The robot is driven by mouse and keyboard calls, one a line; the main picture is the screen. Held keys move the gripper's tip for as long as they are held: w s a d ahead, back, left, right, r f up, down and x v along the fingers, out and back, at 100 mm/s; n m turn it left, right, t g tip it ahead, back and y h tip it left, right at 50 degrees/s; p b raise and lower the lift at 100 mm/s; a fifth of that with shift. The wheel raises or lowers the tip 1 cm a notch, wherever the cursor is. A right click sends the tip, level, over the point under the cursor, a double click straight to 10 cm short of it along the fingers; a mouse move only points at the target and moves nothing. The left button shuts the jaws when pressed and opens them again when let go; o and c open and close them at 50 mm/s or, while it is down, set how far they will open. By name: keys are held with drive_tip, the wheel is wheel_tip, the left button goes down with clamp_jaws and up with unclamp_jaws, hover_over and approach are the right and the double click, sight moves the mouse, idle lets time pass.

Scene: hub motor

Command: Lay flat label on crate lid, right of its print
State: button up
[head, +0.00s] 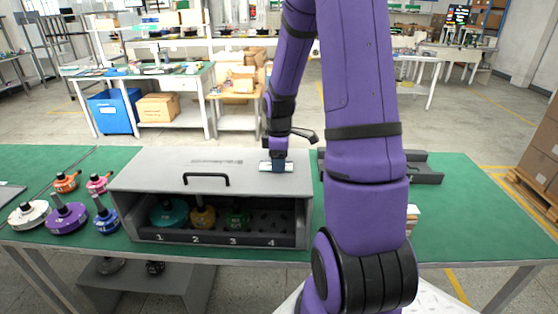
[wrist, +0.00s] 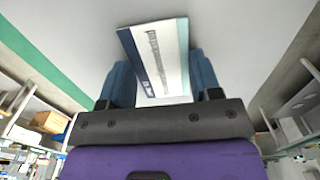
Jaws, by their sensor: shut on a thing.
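The label (head: 266,166) is a small white plate with a dark end, at the right part of the grey crate lid (head: 150,170), right of the lid's faint print (head: 217,161). My gripper (head: 278,163) points down over the lid and is shut on the label. In the wrist view, the label (wrist: 160,55) with printed text sits between the blue fingers of my gripper (wrist: 163,80). It looks about level, on or just above the lid; I cannot tell whether it touches. The fingers hide part of it in the head view.
A black handle (head: 206,176) stands at the lid's front. Several coloured motors (head: 66,218) stand left of the crate. A dark grey fixture (head: 420,170) lies right, behind my arm.

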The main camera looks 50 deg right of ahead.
drive_tip(key=shift+f, duration=0.1)
drive_tip(key=o, duration=0.9)
wheel_tip(320, 180, up, 12)
drive_tip(key=s+a+r+m+t+h, duration=0.15)
drive_tip(key=s+a+r+m, duration=0.35)
drive_tip(key=a+r, duration=0.75)
drive_tip(key=shift+s+a+r+m+t+y, duration=0.25)
drive_tip(key=shift+s+a+m+t, duration=0.35)
drive_tip(key=shift+s+a, duration=1.4)
drive_tip(key=shift+s+a+r+m+t+y, duration=0.3)
drive_tip(key=shift+s+a+m+t, duration=0.3)
drive_tip(key=shift+s+a, duration=1.35)
drive_tip(key=shift+s+a+r+m+t+y, duration=0.25)
drive_tip(key=shift+s+a+m+t, duration=0.65)
drive_tip(key=shift+s, duration=1.85)
drive_tip(key=shift+a+n+g, duration=0.25)
drive_tip(key=shift+n, duration=0.15)
